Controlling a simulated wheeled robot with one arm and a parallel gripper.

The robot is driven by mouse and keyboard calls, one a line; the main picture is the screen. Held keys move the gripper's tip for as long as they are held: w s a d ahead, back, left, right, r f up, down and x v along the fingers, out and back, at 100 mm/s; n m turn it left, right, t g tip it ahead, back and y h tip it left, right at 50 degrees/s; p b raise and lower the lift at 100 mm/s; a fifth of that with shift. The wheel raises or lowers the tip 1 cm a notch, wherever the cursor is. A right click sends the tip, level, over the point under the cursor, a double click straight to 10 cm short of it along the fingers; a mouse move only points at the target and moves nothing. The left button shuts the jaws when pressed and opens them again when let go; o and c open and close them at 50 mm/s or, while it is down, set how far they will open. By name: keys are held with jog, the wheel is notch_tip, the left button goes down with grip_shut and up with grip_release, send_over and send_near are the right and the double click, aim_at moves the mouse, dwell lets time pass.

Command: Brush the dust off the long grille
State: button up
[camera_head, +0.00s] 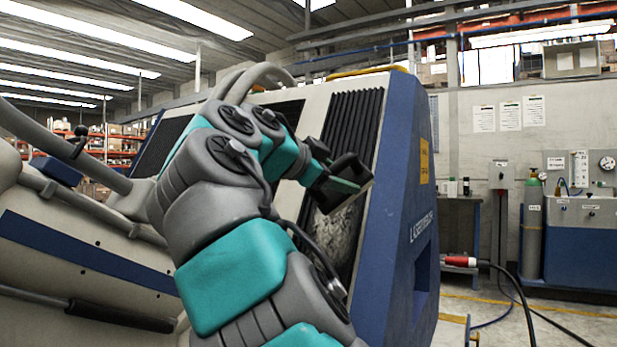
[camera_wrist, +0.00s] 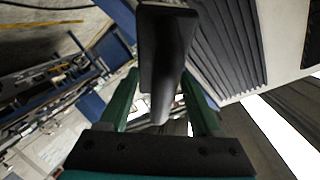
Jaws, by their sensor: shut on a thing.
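The long grille (camera_head: 352,125) is a tall panel of dark vertical ribs on the front of a cream and blue machine. Its upper part looks dark and clean; its lower part is covered in pale grey dust (camera_head: 337,235). In the wrist view the ribs of the grille (camera_wrist: 222,45) show at the upper right. My gripper (camera_head: 338,187) is in front of the grille, around the border of the dusty part. It is shut on a dark brush (camera_wrist: 166,50), whose flat head sticks out beyond the green fingers (camera_wrist: 160,88). I cannot tell whether the bristles touch the grille.
My arm covers much of the machine's left side. Shorter dark vents (camera_head: 285,115) lie left of the grille. The machine's blue side wall (camera_head: 400,160) is to its right. A gas cylinder (camera_head: 531,220) and a blue cabinet (camera_head: 580,240) stand at the far right, with hoses on the floor.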

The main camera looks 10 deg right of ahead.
jog(key=shift+w+a, duration=0.1)
jog(key=shift+w, duration=0.05)
jog(key=shift+w+d+f+b, duration=0.2)
jog(key=shift+w+d+f, duration=0.6)
jog(key=shift+w, duration=0.25)
jog(key=shift+w+d+f+b, duration=0.2)
jog(key=shift+w+d+f, duration=0.55)
jog(key=shift+w, duration=0.25)
jog(key=shift+w+d+f, duration=0.4)
jog(key=shift+w+d, duration=0.1)
jog(key=shift+w, duration=0.15)
